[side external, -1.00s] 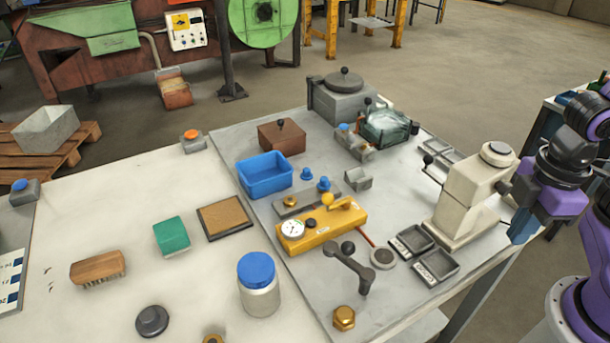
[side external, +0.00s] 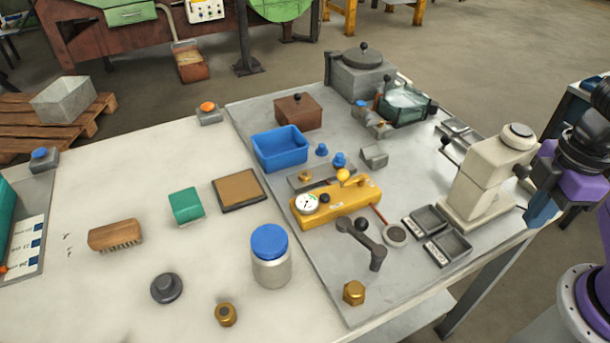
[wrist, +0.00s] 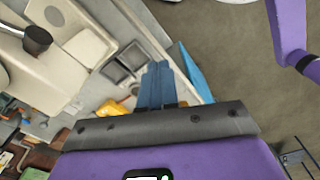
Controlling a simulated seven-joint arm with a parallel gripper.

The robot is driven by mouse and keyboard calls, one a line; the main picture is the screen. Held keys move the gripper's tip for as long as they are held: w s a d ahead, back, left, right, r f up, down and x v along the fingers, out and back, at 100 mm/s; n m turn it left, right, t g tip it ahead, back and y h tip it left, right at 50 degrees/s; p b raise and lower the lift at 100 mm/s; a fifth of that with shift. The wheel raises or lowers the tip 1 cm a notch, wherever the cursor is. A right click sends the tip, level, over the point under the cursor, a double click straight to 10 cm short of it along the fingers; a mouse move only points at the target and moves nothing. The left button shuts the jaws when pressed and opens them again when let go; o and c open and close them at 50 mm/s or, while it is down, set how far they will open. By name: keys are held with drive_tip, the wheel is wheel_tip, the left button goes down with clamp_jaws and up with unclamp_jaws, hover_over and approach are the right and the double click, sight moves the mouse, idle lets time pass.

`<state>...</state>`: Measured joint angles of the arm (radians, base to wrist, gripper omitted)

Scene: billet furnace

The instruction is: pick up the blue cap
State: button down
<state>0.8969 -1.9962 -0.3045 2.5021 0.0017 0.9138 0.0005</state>
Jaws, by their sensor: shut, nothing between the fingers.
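Two small blue caps, one (side external: 321,150) free-standing beside the blue bin and one (side external: 339,160) by the grey block with a brass fitting, show in the side view. A larger blue lid (side external: 269,241) sits on a pale jar; I cannot tell which of these is the task's cap. My gripper (side external: 538,212) is at the far right, beside the cream press and well away from all of them. In the wrist view its blue fingers (wrist: 157,88) are together with nothing between them. No blue cap can be made out clearly there.
The cream press (side external: 490,170) stands between my gripper and the caps. A yellow gauge block (side external: 345,205), blue bin (side external: 280,149), glass-lidded box (side external: 405,104) and black trays (side external: 447,243) crowd the grey plate. The white tabletop at left has clear patches.

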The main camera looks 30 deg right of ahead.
drive_tip(key=c, duration=0.9)
unclamp_jaws()
